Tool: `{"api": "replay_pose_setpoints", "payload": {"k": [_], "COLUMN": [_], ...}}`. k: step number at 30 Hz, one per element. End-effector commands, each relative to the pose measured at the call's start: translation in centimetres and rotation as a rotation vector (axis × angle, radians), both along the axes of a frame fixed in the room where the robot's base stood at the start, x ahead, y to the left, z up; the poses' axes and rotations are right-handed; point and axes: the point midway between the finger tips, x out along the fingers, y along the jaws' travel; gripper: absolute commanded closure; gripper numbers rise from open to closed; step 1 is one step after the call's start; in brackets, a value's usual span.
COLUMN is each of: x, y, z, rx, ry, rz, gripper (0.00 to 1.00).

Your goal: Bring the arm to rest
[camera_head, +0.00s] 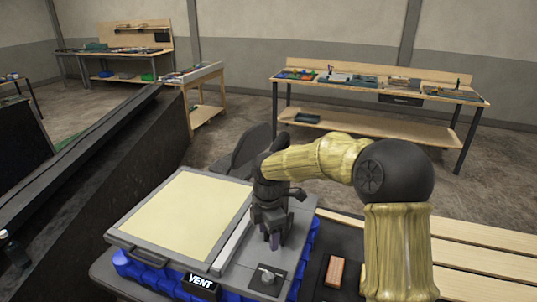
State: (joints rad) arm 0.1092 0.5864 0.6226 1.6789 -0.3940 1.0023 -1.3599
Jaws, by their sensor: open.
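My arm reaches in from the right and bends over the console. My gripper (274,240) points down above the right part of a grey console with a cream panel (185,218). Its jaws are small in this view and nothing shows between them. A small knob or lever on a dark plate (266,280) sits just below and in front of the gripper. A black label reading VENT (201,281) is on the console's front edge. Whether the gripper touches the console cannot be told.
A reddish block (335,271) lies on a dark surface right of the console, close to my arm. Wooden slats (480,255) extend to the right. A dark sloping structure (90,190) stands at left. Workbenches (380,120) with tools stand at the back, with open floor before them.

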Motion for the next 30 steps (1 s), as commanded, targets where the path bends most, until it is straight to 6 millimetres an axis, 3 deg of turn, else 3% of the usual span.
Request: {"api": "replay_pose_setpoints", "payload": {"k": [5, 8, 18, 24, 30], "x": [-1.9, -4.0, -12.6, -17.4, -18.9], "y": [-1.7, -3.5, -11.3, -14.6, -15.4], "z": [-0.3, -0.5, -1.0, -1.2, -1.5], "rx": [-0.012, -0.013, 0.081, 0.195, 0.237], "ry": [-0.014, -0.034, -0.12, -0.147, -0.147], "rz": [-0.191, -0.41, -1.342, -1.845, -2.006], "gripper": [0.43, 0.43, 0.43, 0.43, 0.43]}}
